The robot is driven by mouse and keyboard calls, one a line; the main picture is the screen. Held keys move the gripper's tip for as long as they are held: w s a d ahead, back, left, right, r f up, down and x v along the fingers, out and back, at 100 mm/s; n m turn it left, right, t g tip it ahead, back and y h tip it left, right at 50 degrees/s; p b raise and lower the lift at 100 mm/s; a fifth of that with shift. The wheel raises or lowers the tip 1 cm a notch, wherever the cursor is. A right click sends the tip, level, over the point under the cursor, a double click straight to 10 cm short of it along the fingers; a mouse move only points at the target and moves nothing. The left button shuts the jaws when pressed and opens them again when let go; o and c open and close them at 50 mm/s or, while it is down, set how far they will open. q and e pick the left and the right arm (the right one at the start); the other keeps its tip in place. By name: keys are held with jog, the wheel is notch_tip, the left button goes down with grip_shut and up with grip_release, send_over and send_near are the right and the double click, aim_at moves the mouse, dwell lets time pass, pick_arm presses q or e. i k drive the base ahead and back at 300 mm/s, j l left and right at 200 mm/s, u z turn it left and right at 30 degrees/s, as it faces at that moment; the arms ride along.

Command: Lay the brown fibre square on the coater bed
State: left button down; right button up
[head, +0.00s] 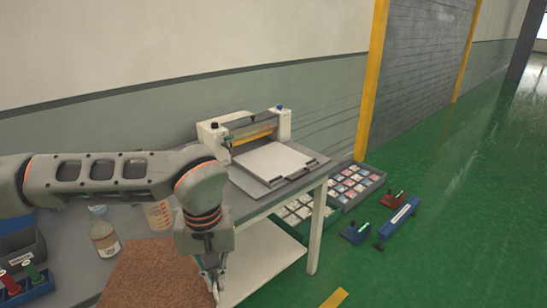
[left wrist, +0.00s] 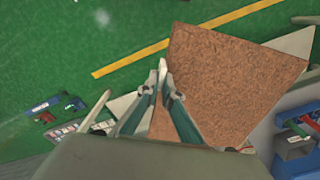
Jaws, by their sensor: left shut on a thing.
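The brown fibre square (head: 150,275) shows at the bottom of the head view, cut off by the frame. My left gripper (head: 215,290) points down at its right edge and is shut on that edge. In the left wrist view the square (left wrist: 238,82) spreads out to the right of the fingertips (left wrist: 165,82). The coater (head: 245,132) stands on the table farther back, with its pale flat bed (head: 272,161) facing up and bare. The square is apart from the bed, nearer to me. My right gripper is in neither view.
The grey table (head: 135,220) carries a bottle (head: 104,236), a beaker (head: 158,215) and small coloured items (head: 22,280). A lower shelf (head: 265,255) is under it. Trays of samples (head: 352,182) and small red and blue devices (head: 355,232) lie to the right. Green floor is open beyond.

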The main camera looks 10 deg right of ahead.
aim_at(274, 160)
jog(key=i+l+u, duration=0.45)
jog(key=l, duration=1.3)
jog(key=i+l+u, duration=0.3)
jog(key=l+u, duration=0.15)
jog(key=l, duration=1.35)
jog(key=k+l+u, duration=0.1)
jog(key=l+u, duration=0.3)
jog(key=l, duration=1.45)
